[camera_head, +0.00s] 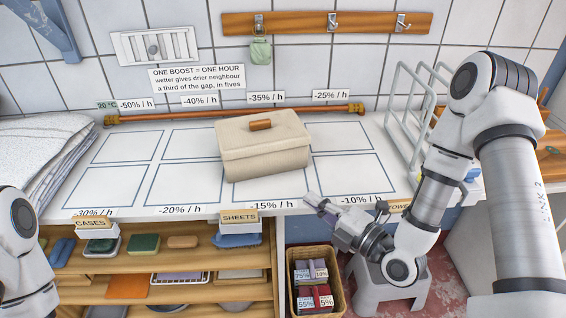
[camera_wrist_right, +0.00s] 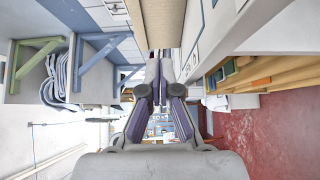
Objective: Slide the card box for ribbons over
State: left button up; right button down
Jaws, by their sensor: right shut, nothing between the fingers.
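A beige lidded card box (camera_head: 262,150) with a brown handle on its lid stands slightly askew on the white counter. It covers parts of several marked rectangles, near the middle of the counter. My right gripper (camera_head: 316,204) is shut and empty at the counter's front edge, to the right of and in front of the box, apart from it. In the right wrist view the shut fingers (camera_wrist_right: 159,62) point toward a beige surface (camera_wrist_right: 158,22), which looks like the box. Only a part of my left arm shows at the left edge; its gripper is out of view.
A white wire rack (camera_head: 408,110) stands at the counter's right, folded cloth (camera_head: 40,150) at the left. A basket (camera_head: 318,258) with labelled packs and a grey stool (camera_head: 388,285) are below. Marked rectangles left of the box are clear.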

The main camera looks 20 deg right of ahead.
aim_at(271, 162)
jog(key=b+x, duration=0.3)
jog(key=x, duration=0.7)
jog(key=shift+w+a, duration=0.1)
jog(key=shift+a, duration=0.2)
jog(key=w, duration=0.1)
jog(key=w+d, duration=0.1)
jog(key=w, duration=0.1)
jog(key=shift+w+d+f, duration=0.1)
jog(key=shift+w+d, duration=0.2)
jog(key=shift+d, duration=0.1)
jog(key=shift+a, duration=0.1)
jog(key=shift+w, duration=0.1)
